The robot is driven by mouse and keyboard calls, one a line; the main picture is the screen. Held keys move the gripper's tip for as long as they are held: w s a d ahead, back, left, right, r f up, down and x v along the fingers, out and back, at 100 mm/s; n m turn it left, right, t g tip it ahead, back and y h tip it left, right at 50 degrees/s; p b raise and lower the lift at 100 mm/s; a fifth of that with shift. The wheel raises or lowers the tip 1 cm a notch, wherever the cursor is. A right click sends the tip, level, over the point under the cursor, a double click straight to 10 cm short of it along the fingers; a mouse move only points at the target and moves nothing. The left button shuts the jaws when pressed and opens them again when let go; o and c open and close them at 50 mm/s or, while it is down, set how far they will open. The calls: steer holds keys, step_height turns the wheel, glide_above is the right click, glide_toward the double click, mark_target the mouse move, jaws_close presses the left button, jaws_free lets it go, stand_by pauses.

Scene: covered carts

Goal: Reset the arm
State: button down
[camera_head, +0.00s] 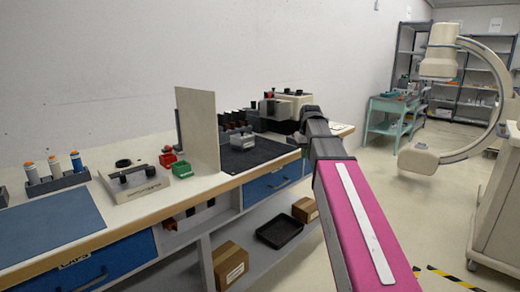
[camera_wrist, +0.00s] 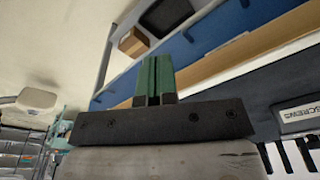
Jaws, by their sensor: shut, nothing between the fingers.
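My arm (camera_head: 358,215), pink with a white strip, reaches up from the lower right in the head view. Its dark far end (camera_head: 312,118) is beside the right end of the workbench (camera_head: 150,208). The fingers cannot be made out in the head view. In the wrist view my gripper (camera_wrist: 154,62) shows two green fingers pressed together, with nothing between them. The fingers point toward the bench's front side, apart from anything as far as I can tell.
A beige upright panel (camera_head: 198,130) stands on the bench. A grey machine (camera_head: 288,108) stands behind my arm's end. A black tray (camera_head: 279,231) and cardboard boxes (camera_head: 230,263) lie on the lower shelf. A C-shaped machine (camera_head: 440,62) stands right; floor between is clear.

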steer(key=s+f, duration=0.7)
steer(key=f, duration=0.4)
steer(key=s+f+m+g, duration=0.1)
steer(key=s+f, duration=0.6)
steer(key=f, duration=0.5)
steer(key=s+f+m, duration=0.1)
steer(key=s+f, duration=0.6)
steer(key=f, duration=0.5)
steer(key=shift+s, duration=0.2)
